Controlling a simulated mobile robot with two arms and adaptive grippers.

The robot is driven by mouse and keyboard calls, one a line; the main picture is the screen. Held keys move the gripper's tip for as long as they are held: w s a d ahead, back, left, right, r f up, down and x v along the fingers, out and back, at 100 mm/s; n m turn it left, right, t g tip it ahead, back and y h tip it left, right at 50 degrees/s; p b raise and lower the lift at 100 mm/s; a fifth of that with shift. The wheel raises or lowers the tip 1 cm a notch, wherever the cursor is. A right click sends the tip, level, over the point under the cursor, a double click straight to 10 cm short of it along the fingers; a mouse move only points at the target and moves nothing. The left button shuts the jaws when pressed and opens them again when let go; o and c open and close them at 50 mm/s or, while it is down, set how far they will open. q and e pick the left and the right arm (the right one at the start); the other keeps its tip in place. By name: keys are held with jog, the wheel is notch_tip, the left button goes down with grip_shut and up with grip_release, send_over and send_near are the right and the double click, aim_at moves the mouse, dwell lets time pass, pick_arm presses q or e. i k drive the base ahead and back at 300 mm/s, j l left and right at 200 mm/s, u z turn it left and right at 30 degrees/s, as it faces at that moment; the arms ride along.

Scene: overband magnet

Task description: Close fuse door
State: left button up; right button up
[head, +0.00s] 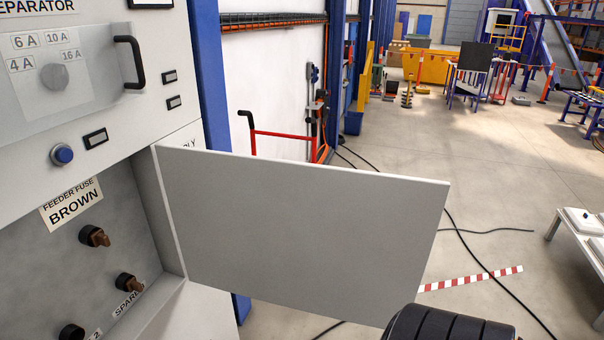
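The fuse door (300,230) is a plain grey rectangular panel in the middle of the head view. It stands wide open, hinged at its left edge and swung out to the right from the cabinet. Neither gripper's fingers show.
Above the compartment are a blue button (62,154), a rotary dial (54,77) and a black handle (132,62). A black ribbed part, apparently mine, rises at the bottom edge, close to the door's lower right corner. Floor right of the door is mostly clear, with cables (490,270).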

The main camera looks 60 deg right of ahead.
aim_at(353, 245)
jog(key=k+l+u, duration=0.15)
jog(key=l, duration=0.4)
jog(key=k+l+u, duration=0.15)
jog(key=k+l, duration=0.2)
jog(key=l, duration=0.15)
jog(key=k+l+u, duration=0.2)
jog(key=l, duration=0.3)
jog(key=k+l+u, duration=0.15)
jog(key=k+l, duration=0.25)
